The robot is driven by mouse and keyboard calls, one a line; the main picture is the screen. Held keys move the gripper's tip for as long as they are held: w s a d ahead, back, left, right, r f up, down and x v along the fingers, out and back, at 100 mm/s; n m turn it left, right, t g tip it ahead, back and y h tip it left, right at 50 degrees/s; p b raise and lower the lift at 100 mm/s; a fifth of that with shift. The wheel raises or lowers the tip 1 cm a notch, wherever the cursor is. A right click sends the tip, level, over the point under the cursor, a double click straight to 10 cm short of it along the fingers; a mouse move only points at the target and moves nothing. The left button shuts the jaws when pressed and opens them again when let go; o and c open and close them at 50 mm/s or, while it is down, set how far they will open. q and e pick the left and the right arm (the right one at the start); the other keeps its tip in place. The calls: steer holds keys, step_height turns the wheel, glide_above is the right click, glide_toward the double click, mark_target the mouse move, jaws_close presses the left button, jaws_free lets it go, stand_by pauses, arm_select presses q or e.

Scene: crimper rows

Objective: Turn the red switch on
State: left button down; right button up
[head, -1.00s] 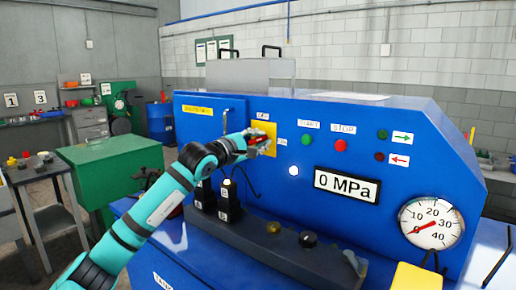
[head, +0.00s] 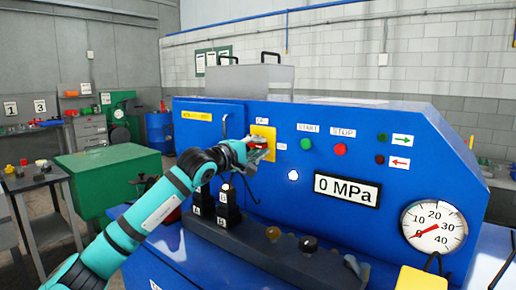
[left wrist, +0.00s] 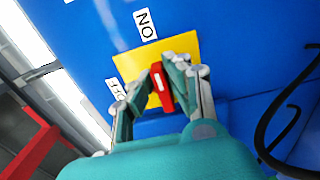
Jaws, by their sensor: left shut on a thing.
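The red switch (left wrist: 161,88) is a red handle with a white mark, on a yellow plate (left wrist: 187,45) with ON and OFF labels in the left wrist view. In the head view the yellow plate (head: 265,132) is on the blue machine's front panel. My left gripper (left wrist: 160,90) is shut on the red switch, one finger on each side of it. In the head view my left gripper (head: 257,149) covers most of the switch. In the wrist view the handle is tilted, its upper end nearer the ON label (left wrist: 145,24) than its lower end. My right gripper is not in view.
The blue machine (head: 230,215) carries a green START button (head: 306,144), a red STOP button (head: 340,149), a 0 MPa display (head: 347,187) and a round gauge (head: 434,228). A dark ledge (head: 250,240) with knobs lies below the panel. A black cable (left wrist: 285,125) hangs near the gripper.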

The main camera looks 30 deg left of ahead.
arm_select(q)
steer(key=shift+f, duration=0.1)
steer(key=c, duration=1.3)
jaws_free()
steer(key=s, duration=0.3)
steer(key=s+a, duration=0.1)
steer(key=s, duration=0.3)
steer(key=s+a, duration=0.1)
steer(key=s, duration=0.2)
steer(key=shift+s, duration=0.3)
steer(key=shift+s+d, duration=0.15)
steer(key=shift+s, duration=0.3)
steer(key=shift+s+d, duration=0.25)
steer(key=shift+d, duration=0.2)
